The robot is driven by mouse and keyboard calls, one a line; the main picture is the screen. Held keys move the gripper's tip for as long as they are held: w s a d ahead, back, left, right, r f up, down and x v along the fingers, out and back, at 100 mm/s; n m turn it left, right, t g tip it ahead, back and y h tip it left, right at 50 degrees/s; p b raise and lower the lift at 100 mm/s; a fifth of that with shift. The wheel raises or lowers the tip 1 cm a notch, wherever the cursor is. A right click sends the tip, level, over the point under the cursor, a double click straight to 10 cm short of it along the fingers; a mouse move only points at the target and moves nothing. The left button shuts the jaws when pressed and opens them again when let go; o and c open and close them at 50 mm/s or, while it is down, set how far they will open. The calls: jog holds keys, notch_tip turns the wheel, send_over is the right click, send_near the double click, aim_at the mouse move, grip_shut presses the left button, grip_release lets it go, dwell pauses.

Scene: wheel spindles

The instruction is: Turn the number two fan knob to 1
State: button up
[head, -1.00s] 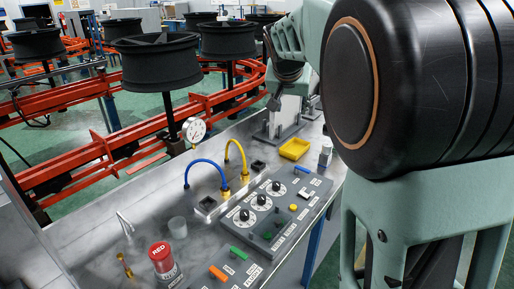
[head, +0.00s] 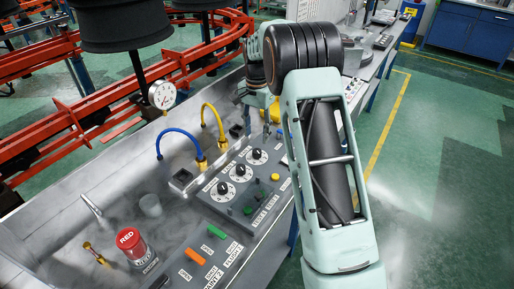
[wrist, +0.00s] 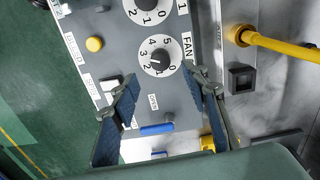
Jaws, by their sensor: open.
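The grey control panel (head: 222,205) carries a row of three black dial knobs: near (head: 222,188), middle (head: 240,170) and far (head: 257,155). In the wrist view one black knob (wrist: 158,57) on a white numbered dial sits beside a "FAN" label. Its number and exact pointer setting are too small to read surely. A second dial (wrist: 148,8) is cut by the top edge. My gripper (wrist: 160,82) is open and empty, its fingers spread on either side below the labelled dial. In the head view the arm hides most of the gripper, above the panel's far end.
A yellow button (wrist: 94,44) and a blue switch (wrist: 157,128) are near my fingers. Yellow (head: 212,120) and blue (head: 178,136) hoses arch behind the panel. Green floor lies right of the bench.

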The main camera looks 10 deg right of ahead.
aim_at(257, 151)
notch_tip(257, 151, down, 8)
jog(key=shift+p, duration=0.35)
grip_shut()
